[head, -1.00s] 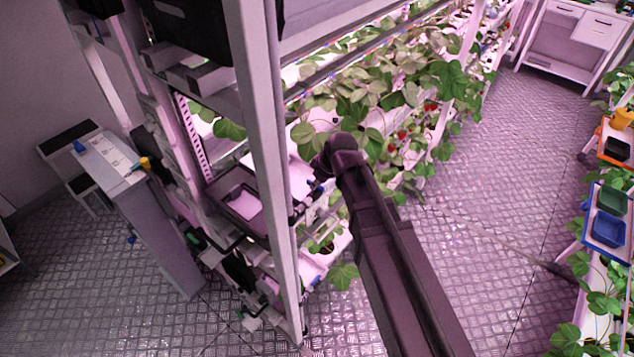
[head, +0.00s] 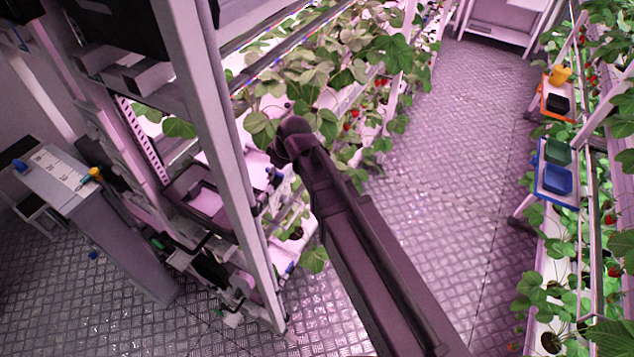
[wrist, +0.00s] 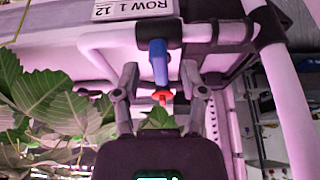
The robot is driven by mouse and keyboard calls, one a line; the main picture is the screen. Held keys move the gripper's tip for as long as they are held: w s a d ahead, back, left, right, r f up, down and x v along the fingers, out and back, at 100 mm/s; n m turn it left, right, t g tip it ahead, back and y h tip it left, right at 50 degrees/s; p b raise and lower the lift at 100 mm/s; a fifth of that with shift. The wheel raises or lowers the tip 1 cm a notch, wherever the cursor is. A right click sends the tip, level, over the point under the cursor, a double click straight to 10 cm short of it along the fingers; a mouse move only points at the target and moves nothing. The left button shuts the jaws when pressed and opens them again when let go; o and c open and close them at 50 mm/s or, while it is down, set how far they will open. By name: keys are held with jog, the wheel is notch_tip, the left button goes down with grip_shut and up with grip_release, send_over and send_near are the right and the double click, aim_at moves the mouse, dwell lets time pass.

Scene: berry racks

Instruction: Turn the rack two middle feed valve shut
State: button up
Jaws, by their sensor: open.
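In the wrist view a blue valve handle (wrist: 158,62) hangs down from a dark fitting on a pale pipe. My gripper (wrist: 159,72) is open, with one finger on each side of the handle and a gap to it on both sides. A small red part (wrist: 162,96) shows below the handle, between the fingers. In the head view a blue handle (head: 275,178) shows at the rack end, below the end of my arm; my fingers are hidden there. I cannot tell from the frames which rack or level this valve is.
A sign reading "ROW 1" (wrist: 133,9) is above the pipe. Strawberry leaves (wrist: 45,100) fill the left of the wrist view. The rack's upright post (head: 205,130) stands left of my arm. A second rack with a blue tray (head: 556,181) stands right, across a clear aisle (head: 450,160).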

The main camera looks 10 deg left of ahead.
jog(key=shift+n, duration=0.3)
jog(key=n+g, duration=0.2)
jog(key=n, duration=0.3)
jog(key=shift+w, duration=0.2)
jog(key=shift+d+p+v, duration=0.25)
jog(key=shift+p+v, duration=6.15)
jog(key=shift+v, duration=0.55)
jog(key=s+d+f+m+h+b, duration=0.2)
jog(key=d+f+m+b, duration=1.1)
jog(key=d+f+b, duration=0.9)
notch_tip(320, 180, down, 4)
jog(key=shift+s+d+r+m+h+b, duration=0.1)
jog(key=shift+s+d+m+h+b, duration=0.3)
jog(key=shift+b, duration=0.75)
jog(key=s+d+m+h, duration=0.1)
jog(key=s+d+m, duration=0.2)
jog(key=d+m, duration=0.2)
jog(key=d, duration=0.2)
jog(key=shift+d, duration=0.4)
